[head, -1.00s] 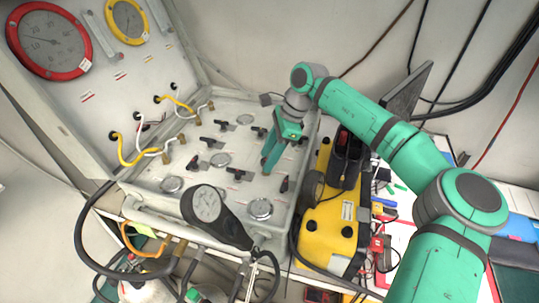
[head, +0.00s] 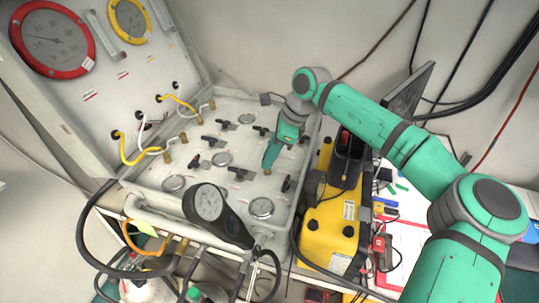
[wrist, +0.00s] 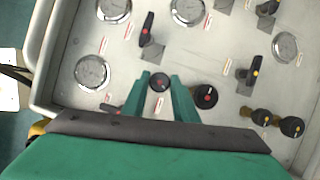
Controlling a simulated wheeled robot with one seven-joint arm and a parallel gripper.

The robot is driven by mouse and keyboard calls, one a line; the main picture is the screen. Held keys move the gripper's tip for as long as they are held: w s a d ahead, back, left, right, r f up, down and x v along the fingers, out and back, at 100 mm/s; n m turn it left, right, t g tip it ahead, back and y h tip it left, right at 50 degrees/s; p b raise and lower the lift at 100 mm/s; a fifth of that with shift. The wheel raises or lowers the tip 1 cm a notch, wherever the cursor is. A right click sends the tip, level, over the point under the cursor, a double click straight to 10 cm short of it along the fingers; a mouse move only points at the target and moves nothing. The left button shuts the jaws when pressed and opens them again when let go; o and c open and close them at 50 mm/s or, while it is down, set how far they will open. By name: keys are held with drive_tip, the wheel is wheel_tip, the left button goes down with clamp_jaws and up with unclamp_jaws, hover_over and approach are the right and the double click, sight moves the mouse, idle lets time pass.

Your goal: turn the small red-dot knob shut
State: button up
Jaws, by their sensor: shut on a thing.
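The small red-dot knob (wrist: 160,81) is a dark round knob on the pale panel (wrist: 120,60). In the wrist view it sits between the two green fingers of my gripper (wrist: 162,79), which is shut on it. The fingers hide part of its sides. In the head view my gripper (head: 268,165) points down at the right part of the panel (head: 215,180), and the knob is not clearly visible there. A larger dark knob with a red dot (wrist: 204,96) stands just right of the right finger, close beside it.
Black lever handles (wrist: 147,27) and round metal gauges (wrist: 92,71) surround the gripper on the panel. Yellow-dot knobs (wrist: 291,126) stand at the right in the wrist view.

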drive_tip(key=m, duration=0.2)
drive_tip(key=m+t, duration=0.1)
drive_tip(key=m+t+h, duration=0.1)
drive_tip(key=m, duration=0.1)
drive_tip(key=shift+s+d+m, duration=0.2)
drive_tip(key=shift+d+m, duration=0.05)
drive_tip(key=shift+m, duration=0.05)
drive_tip(key=m, duration=0.2)
drive_tip(key=m+t+h, duration=0.1)
drive_tip(key=m, duration=0.2)
drive_tip(key=shift+s+a+m+h, duration=0.1)
drive_tip(key=shift+a+m+h, duration=0.1)
drive_tip(key=shift+m+h, duration=0.1)
drive_tip(key=shift+f, duration=0.1)
drive_tip(key=o, duration=1)
drive_tip(key=shift+a, duration=0.1)
drive_tip(key=shift+r, duration=0.2)
drive_tip(key=v, duration=1)
drive_tip(key=shift+s+r, duration=0.15)
drive_tip(key=shift+s, duration=0.2)
